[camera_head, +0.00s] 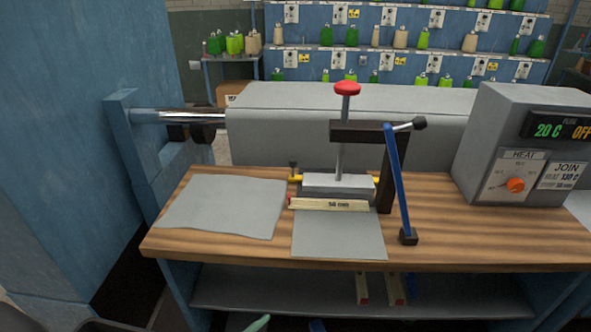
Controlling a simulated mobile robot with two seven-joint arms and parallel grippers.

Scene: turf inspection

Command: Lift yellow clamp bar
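The yellow clamp bar (295,180) shows only as short yellow ends at the left and right of a grey press block (340,183); its middle is hidden by the block. A small dark knob (293,166) stands at its left end. A wooden strip marked 50 mm (330,204) lies in front of the block, across a grey sheet (338,236). A second grey sheet (225,206) lies to the left. I can make out neither of my grippers in this view.
The press has a red knob (347,88) on top and a blue lever (398,180) at its right. A heater control box (530,145) stands on the right of the wooden bench (480,225). Wooden strips (396,290) lie on the lower shelf.

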